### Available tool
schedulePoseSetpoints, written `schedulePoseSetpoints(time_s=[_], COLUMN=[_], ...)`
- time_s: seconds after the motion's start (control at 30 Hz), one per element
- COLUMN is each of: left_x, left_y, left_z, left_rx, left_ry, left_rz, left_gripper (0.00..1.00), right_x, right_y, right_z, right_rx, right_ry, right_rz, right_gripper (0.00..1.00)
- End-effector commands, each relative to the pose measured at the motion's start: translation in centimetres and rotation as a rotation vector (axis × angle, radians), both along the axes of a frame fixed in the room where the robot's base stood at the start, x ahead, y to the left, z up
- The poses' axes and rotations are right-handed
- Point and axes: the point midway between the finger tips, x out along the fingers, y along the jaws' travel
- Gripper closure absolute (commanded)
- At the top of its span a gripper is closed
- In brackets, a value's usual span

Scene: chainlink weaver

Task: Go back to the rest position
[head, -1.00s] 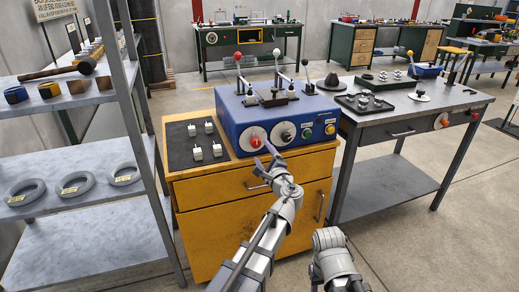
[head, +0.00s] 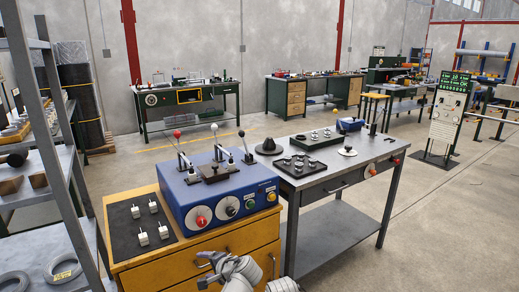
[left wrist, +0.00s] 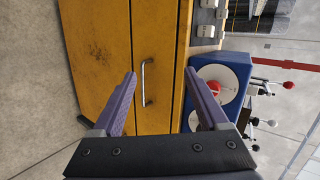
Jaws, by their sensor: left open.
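My left gripper (left wrist: 161,76) is open and empty in the left wrist view, its two purple fingers spread in front of the yellow cabinet (left wrist: 100,45). In the head view, part of my left arm and hand shows at the bottom centre, in front of the yellow cabinet (head: 245,240). The blue control box (head: 180,195) stands on that cabinet, with a red-centred dial (head: 200,216), a dark dial (head: 228,207) and several levers on top. The red-centred dial also shows in the left wrist view (left wrist: 213,88), apart from the fingers. My right gripper is out of view.
A black mat (head: 125,221) with several white switches lies left of the box. A grey workbench (head: 345,174) with trays stands to the right. A metal shelf (head: 62,165) rises at the left. Open floor (head: 440,230) lies at the right.

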Motion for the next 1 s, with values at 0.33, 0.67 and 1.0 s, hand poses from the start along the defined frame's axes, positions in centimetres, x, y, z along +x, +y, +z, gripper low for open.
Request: schedulePoseSetpoints(time_s=[0.33, 0.67, 1.0], left_x=[-14.5, -19.1, -19.0], left_y=[-8.4, -11.9, -11.9], left_z=[2.0, 2.9, 2.8], left_rx=[-0.599, -0.743, -0.743], left_ry=[0.357, 0.509, 0.507], left_rz=[0.339, 0.431, 0.429], left_gripper=[0.23, 0.23, 0.23], right_x=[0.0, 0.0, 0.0], right_y=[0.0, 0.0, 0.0], right_z=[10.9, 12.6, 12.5], right_rx=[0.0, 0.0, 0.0], right_ry=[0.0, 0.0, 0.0], right_rz=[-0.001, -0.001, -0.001], right_gripper=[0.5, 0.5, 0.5])
